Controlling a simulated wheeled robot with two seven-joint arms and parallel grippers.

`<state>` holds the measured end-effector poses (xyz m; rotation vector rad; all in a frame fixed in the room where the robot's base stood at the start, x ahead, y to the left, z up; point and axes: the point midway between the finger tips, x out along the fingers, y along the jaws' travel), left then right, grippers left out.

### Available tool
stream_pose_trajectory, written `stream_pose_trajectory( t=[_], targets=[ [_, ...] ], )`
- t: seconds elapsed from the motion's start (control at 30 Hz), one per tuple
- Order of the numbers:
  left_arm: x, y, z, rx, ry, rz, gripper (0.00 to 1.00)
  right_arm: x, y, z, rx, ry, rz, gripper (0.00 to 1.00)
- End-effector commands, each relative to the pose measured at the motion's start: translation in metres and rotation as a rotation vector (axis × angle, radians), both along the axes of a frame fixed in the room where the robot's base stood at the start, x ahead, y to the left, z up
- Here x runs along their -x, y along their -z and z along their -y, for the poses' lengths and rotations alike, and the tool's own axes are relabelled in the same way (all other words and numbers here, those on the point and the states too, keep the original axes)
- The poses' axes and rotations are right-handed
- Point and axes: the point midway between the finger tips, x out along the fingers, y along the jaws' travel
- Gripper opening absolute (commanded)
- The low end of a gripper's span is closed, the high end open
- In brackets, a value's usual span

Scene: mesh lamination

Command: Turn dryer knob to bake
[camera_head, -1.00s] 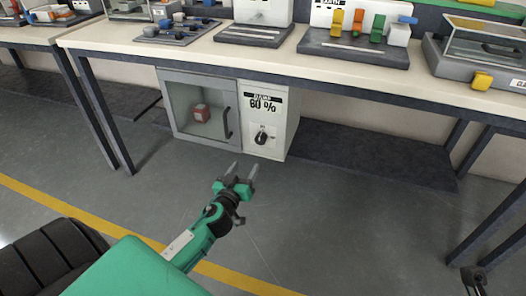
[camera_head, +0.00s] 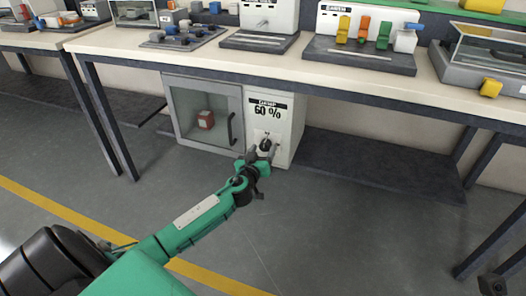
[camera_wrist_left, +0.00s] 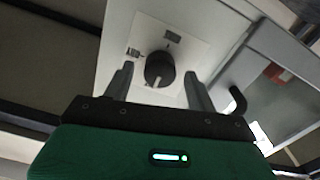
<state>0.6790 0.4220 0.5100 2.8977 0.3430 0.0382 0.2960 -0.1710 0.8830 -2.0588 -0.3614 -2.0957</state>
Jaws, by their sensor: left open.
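The white dryer (camera_head: 287,118) stands under the bench, with a display reading "60 %" and a glass door (camera_head: 188,102) on its left. Its black knob (camera_head: 265,145) is on the front panel below the display. In the left wrist view the knob (camera_wrist_left: 159,69) is round, with a pale pointer mark, and lies between the two fingers. My left gripper (camera_head: 263,152) is open in front of the knob, with one finger to either side. The left wrist view also shows its fingers (camera_wrist_left: 158,88) apart; contact with the knob cannot be told.
A red block (camera_head: 205,119) sits behind the glass door, whose dark handle (camera_head: 232,129) is close left of my gripper. The bench top (camera_head: 300,62) overhangs the dryer and carries several devices. Floor in front is clear.

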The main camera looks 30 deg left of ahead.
Motion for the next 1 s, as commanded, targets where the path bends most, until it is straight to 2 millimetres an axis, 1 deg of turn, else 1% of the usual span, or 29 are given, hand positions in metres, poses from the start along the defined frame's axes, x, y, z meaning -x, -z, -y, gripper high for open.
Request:
stream_pose_trajectory(
  t=[0.03,0.17,0.43,0.47,0.6,0.67,0.7,1.0],
  targets=[
    [-0.0037,0.0002,-0.0009,0.000,0.000,0.000,0.57,0.0002,0.0001,-0.0003,-0.001,-0.001,0.003,0.00],
    [-0.0079,0.0002,-0.0021,0.000,0.000,0.000,0.57,0.0007,-0.0028,-0.0008,-0.002,-0.004,0.015,0.00],
    [-0.0087,-0.0001,-0.0023,0.000,0.000,0.000,0.57,0.0007,-0.0040,-0.0012,-0.001,-0.005,0.019,0.00],
    [-0.0087,-0.0001,-0.0023,0.000,0.000,0.000,0.55,0.0007,-0.0038,-0.0012,-0.001,-0.005,0.018,0.00],
    [-0.0086,-0.0001,-0.0023,-0.001,0.000,0.000,0.28,0.0005,-0.0031,-0.0012,-0.001,-0.005,0.015,0.00],
    [-0.0086,0.0000,-0.0023,-0.001,0.000,0.000,0.16,0.0005,-0.0029,-0.0014,-0.001,-0.005,0.014,0.00],
    [-0.0086,0.0000,-0.0023,-0.001,0.000,0.000,0.13,0.0004,-0.0028,-0.0014,-0.001,-0.005,0.013,0.00],
    [-0.0084,0.0001,-0.0021,-0.034,-0.001,-0.008,0.13,0.0000,-0.0027,-0.0014,-0.001,-0.004,0.011,0.00]
  ],
)
